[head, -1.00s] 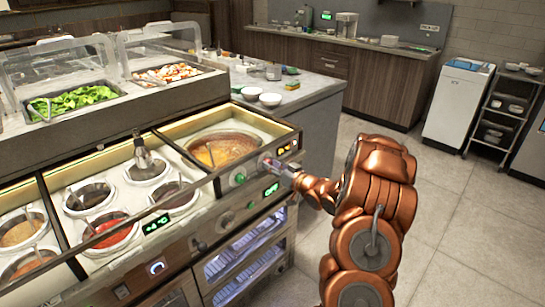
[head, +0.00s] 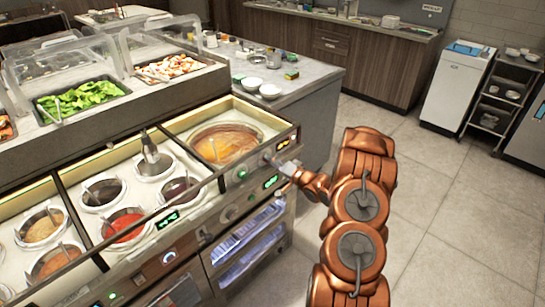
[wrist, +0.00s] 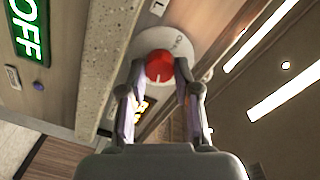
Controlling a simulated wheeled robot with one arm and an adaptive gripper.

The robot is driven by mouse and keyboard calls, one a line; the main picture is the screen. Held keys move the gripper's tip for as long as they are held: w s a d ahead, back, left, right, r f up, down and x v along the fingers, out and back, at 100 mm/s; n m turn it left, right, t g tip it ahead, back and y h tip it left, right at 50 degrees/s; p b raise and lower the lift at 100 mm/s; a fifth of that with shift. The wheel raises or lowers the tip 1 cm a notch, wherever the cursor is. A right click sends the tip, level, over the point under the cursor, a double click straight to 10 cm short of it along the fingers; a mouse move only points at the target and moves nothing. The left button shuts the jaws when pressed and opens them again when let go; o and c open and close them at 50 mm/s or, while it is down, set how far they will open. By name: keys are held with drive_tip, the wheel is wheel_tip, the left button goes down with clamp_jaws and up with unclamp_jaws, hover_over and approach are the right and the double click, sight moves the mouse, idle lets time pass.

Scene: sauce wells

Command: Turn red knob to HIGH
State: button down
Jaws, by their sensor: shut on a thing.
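The red knob (wrist: 160,65) sits on a pale round dial plate (wrist: 182,42) in the wrist view. A white pointer mark shows on its lower edge. Lettering on the plate is too blurred to read. My gripper (wrist: 159,78) has one finger on each side of the knob and is shut on it. In the head view my gripper (head: 272,159) reaches the front panel below the orange soup well (head: 222,146), and it hides the knob there.
An orange display (head: 283,143) is beside the gripper, with a green display (head: 270,181) below. A green-lit control (head: 241,174) is to the left. Sauce pots (head: 124,225) fill the wells further left. The floor at right (head: 440,220) is clear.

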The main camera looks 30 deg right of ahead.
drive_tip(key=shift+m+p, duration=0.35)
drive_tip(key=shift+m, duration=0.25)
drive_tip(key=c, duration=0.8)
unclamp_jaws()
drive_tip(key=v, duration=1.2)
drive_tip(key=shift+d+r, duration=0.1)
drive_tip(key=shift+w, duration=0.1)
